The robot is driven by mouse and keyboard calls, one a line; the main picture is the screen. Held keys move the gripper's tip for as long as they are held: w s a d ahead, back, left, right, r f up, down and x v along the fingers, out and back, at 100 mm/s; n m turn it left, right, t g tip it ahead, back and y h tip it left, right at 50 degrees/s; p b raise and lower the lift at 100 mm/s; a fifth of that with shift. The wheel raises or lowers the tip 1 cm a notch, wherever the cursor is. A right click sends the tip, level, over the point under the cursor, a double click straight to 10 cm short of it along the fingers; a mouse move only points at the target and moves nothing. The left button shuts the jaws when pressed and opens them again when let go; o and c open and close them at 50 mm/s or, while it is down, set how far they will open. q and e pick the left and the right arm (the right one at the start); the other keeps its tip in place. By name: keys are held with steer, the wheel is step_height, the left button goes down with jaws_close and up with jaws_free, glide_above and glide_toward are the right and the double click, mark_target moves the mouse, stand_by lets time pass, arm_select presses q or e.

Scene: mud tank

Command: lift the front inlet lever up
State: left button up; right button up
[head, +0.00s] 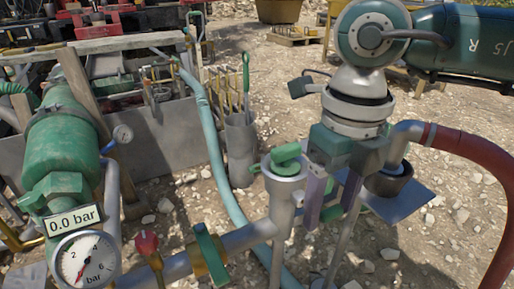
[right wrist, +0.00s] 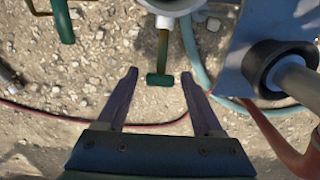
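A lever with a dark green grip (right wrist: 160,80) and an olive stem (right wrist: 163,48) hangs from the pipework in the right wrist view. I take it to be the front inlet lever. In the head view, its green grip (head: 331,213) shows low behind my right gripper's fingers. My right gripper (right wrist: 159,75) is open, with its two purple fingers on either side of the grip and a visible gap to each. In the head view, the right gripper (head: 329,212) points down beside the green-topped standpipe (head: 284,168). My left gripper is not in view.
A second green lever (head: 211,256) stands on the horizontal pipe, beside a red-knobbed lever (head: 147,243). A gauge (head: 86,262) is labelled 0.0 bar. A red hose (head: 475,160) and blue plate (head: 400,202) are close on the right. Stony ground lies below.

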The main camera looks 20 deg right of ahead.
steer(key=o, duration=0.4)
steer(key=shift+s, duration=0.1)
steer(key=shift+o, duration=0.2)
step_height(320, 180, up, 8)
steer(key=p, duration=0.7)
